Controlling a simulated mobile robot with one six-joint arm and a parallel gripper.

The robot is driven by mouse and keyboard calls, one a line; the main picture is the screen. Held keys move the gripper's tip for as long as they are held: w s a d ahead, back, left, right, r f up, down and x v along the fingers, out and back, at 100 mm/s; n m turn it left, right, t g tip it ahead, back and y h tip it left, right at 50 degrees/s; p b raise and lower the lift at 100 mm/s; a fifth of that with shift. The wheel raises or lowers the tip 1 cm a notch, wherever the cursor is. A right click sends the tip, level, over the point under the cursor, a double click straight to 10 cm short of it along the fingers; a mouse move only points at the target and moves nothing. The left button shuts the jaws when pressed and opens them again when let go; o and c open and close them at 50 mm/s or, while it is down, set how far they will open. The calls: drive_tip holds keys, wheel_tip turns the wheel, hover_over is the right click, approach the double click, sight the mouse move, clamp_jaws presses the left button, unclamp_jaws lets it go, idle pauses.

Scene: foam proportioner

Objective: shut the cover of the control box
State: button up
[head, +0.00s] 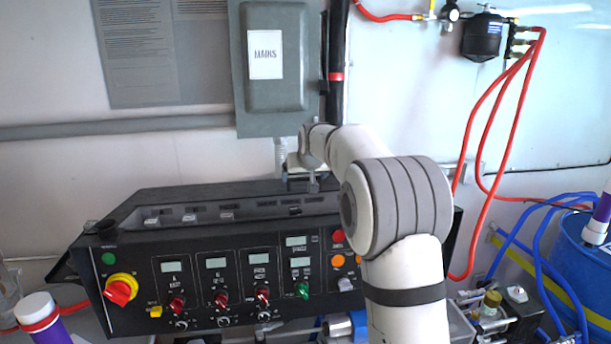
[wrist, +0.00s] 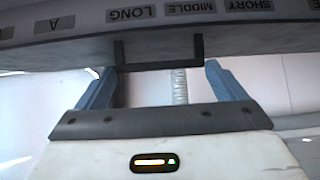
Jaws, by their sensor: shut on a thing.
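The control box (head: 135,262) is a wide black sloped console with displays, knobs and coloured buttons below the middle of the head view. A dark panel runs along its top rear edge; how far the cover stands open is not clear. In the head view my gripper (head: 306,181) is small and partly hidden at the console's top rear edge.
A grey MAINS box (head: 276,95) hangs on the wall just above my wrist. Red hoses (head: 493,110) hang to the right, and a blue drum (head: 585,265) stands at the far right. My arm hides the console's right part.

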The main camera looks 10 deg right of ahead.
drive_tip(key=s+r+b, duration=0.2)
drive_tip(key=s+b, duration=0.7)
drive_tip(key=s, duration=0.6)
drive_tip(key=shift+s+r, duration=0.3)
drive_tip(key=shift+s, duration=0.05)
drive_tip(key=o, duration=0.9)
drive_tip(key=shift+o, duration=1)
drive_tip(key=shift+s+r, duration=0.1)
drive_tip(key=shift+s, duration=0.15)
drive_tip(key=shift+w, duration=0.1)
drive_tip(key=b+v, duration=0.1)
drive_tip(key=v, duration=0.6)
drive_tip(key=shift+s+r, duration=0.3)
drive_tip(key=shift+s, duration=0.05)
